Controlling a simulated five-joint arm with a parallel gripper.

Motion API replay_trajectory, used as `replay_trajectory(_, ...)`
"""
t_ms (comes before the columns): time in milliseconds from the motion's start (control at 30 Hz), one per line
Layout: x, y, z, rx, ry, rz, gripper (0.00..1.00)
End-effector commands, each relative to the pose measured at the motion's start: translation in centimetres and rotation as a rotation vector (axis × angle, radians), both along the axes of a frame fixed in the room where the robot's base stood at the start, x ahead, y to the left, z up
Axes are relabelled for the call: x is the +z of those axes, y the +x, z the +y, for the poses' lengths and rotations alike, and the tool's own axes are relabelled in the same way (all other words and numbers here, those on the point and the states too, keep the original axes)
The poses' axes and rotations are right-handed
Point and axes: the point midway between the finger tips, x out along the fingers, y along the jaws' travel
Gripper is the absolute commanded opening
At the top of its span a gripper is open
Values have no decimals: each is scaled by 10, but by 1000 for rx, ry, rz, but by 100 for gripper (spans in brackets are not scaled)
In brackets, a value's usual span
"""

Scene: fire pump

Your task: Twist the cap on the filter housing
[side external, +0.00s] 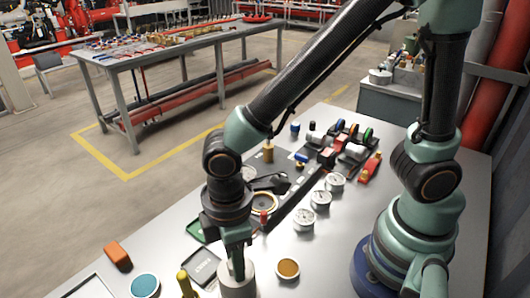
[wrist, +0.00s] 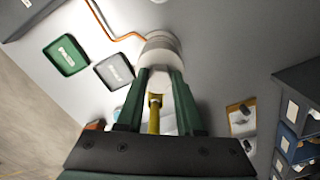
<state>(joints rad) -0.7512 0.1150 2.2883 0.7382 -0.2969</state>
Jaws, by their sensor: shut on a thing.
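The filter housing (side external: 237,287) is a pale grey-white cylinder standing at the front edge of the table in the side external view. It also shows in the wrist view (wrist: 160,44) as a white round body beyond my fingertips. My gripper (side external: 238,271) points down at the top of the housing. In the wrist view my gripper (wrist: 160,74) has its two green fingers on either side of a white cap (wrist: 170,88), shut on it. The seam between cap and housing is hard to make out, and the fingers hide the cap's sides.
A yellow tool (side external: 185,283) stands close to the left of the housing. An amber-topped round dish (side external: 288,268) is just to its right. A teal round dish (side external: 145,285), an orange block (side external: 117,254) and several gauges (side external: 304,219) lie around. Free tabletop lies at the right front.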

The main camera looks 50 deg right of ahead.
Motion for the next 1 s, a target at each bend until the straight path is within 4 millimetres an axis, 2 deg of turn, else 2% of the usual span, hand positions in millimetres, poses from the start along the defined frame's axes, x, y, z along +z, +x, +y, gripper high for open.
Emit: replay_trajectory(1000, -6, 0, 0, 0, 0, 0, 0)
